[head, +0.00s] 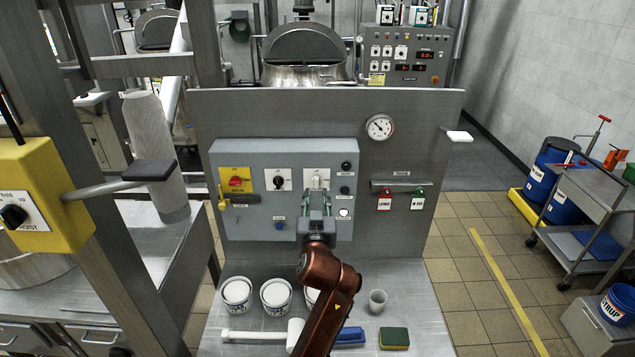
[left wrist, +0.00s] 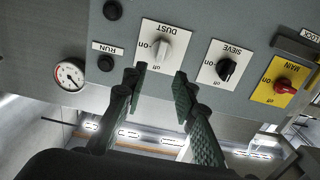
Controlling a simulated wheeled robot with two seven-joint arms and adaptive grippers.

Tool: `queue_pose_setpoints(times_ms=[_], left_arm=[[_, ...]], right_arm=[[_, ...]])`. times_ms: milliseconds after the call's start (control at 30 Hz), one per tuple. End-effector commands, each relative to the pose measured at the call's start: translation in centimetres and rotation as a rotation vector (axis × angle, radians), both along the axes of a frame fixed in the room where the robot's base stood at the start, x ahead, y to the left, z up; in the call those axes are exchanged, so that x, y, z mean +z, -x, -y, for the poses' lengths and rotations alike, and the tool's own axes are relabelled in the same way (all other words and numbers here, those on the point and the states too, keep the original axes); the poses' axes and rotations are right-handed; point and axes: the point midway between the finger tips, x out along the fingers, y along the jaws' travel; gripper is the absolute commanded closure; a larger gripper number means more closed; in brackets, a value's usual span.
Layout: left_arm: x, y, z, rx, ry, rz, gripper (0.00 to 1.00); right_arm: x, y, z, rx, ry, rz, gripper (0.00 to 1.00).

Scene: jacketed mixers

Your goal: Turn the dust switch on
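The dust switch (head: 317,177) is a light grey rotary knob on a white plate, at the right of a row of three knobs on the grey control panel. The left wrist view shows it upside down (left wrist: 163,47), under the label DUST, with its grip roughly upright. My left gripper (head: 317,198) is just in front of and slightly below it in the head view. In the left wrist view its two green-padded fingers (left wrist: 160,78) stand apart with nothing between the tips, either side of the knob's line. I cannot tell whether they touch it. My right gripper is not in view.
Left of it are the black sieve knob (left wrist: 227,68) and the red main knob (head: 236,182) on yellow. Black round buttons (head: 346,166) sit close on the right. White tubs (head: 237,295), a grey cup (head: 377,301) and a sponge (head: 394,338) stand on the bench below.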

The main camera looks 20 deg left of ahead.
Motion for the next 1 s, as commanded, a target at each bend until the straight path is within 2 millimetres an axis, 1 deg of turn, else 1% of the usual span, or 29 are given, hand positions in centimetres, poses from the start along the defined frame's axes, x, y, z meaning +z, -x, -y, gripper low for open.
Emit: queue_pose_setpoints(times_ms=[100, 167, 400, 500, 667, 900, 933, 1000], left_arm=[[0.6, -1.0, 0.0, 0.001, -0.002, 0.008, 0.74], [0.6, -1.8, -0.3, 0.000, -0.004, 0.007, 0.74], [0.6, -5.4, -1.4, 0.001, -0.004, 0.006, 0.74], [0.5, -6.5, -1.7, 0.001, -0.003, 0.005, 0.74], [0.4, -7.4, -2.0, 0.000, -0.001, 0.005, 0.74], [0.3, -7.5, -2.0, 0.000, 0.000, 0.005, 0.74], [0.3, -7.5, -2.0, 0.000, 0.000, 0.005, 0.75], [0.3, -7.5, -2.0, 0.000, 0.000, 0.005, 0.79]], right_arm=[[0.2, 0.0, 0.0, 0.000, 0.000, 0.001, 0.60], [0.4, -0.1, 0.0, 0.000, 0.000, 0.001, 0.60], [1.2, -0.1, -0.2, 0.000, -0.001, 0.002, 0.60], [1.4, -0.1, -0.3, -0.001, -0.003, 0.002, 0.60], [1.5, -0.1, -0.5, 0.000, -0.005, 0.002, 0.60], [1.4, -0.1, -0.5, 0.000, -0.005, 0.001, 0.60], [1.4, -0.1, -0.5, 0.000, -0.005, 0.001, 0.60], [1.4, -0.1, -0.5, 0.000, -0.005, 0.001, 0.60]])
